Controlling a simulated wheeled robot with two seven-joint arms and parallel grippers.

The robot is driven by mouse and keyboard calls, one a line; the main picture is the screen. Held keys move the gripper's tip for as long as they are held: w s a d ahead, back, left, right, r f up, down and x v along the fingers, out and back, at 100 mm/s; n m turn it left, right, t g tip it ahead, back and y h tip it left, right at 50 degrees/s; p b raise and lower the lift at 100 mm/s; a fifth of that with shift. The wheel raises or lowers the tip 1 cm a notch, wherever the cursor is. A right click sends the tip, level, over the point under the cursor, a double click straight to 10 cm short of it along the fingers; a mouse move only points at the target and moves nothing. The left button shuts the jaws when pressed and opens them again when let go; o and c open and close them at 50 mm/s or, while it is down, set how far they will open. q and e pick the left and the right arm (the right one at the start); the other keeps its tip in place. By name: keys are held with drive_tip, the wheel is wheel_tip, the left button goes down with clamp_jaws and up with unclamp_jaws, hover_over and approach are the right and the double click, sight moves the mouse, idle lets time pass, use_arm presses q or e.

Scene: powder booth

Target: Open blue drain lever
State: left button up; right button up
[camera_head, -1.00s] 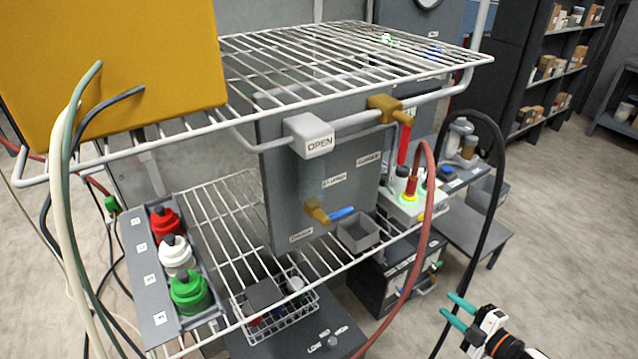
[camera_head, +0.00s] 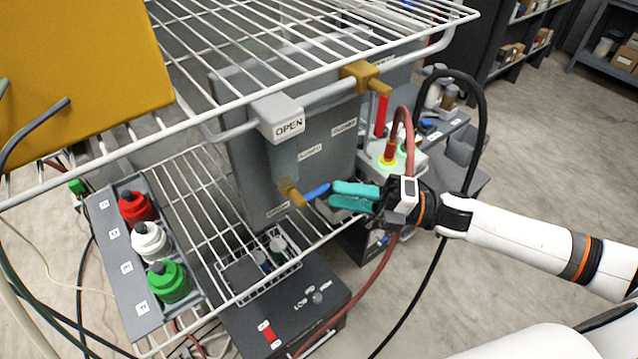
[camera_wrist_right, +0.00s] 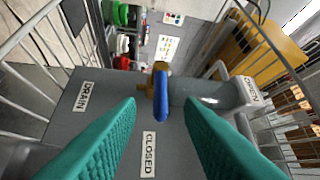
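The blue drain lever (camera_head: 318,192) sits on a brass valve (camera_head: 291,193) low on the front of the grey panel, above a DRAIN label. In the right wrist view the blue lever (camera_wrist_right: 161,97) points towards the camera, and a CLOSED label (camera_wrist_right: 148,155) is on the panel nearby. My right gripper (camera_head: 333,194) has its teal fingers at the lever's free end. In the right wrist view the fingers (camera_wrist_right: 160,115) are wide apart, with the lever between and just beyond their tips, seemingly untouched. My left gripper is not in view.
A red lever (camera_head: 381,115) hangs from an upper brass valve. A red hose (camera_head: 399,125) and black hose (camera_head: 484,110) loop near my right arm.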

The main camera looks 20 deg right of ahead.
sight(320, 188)
drive_tip(key=p+x, duration=0.1)
drive_tip(key=x, duration=0.3)
drive_tip(key=shift+r, duration=0.15)
drive_tip(key=shift+w+a, duration=0.2)
drive_tip(key=shift+a, duration=0.3)
clamp_jaws()
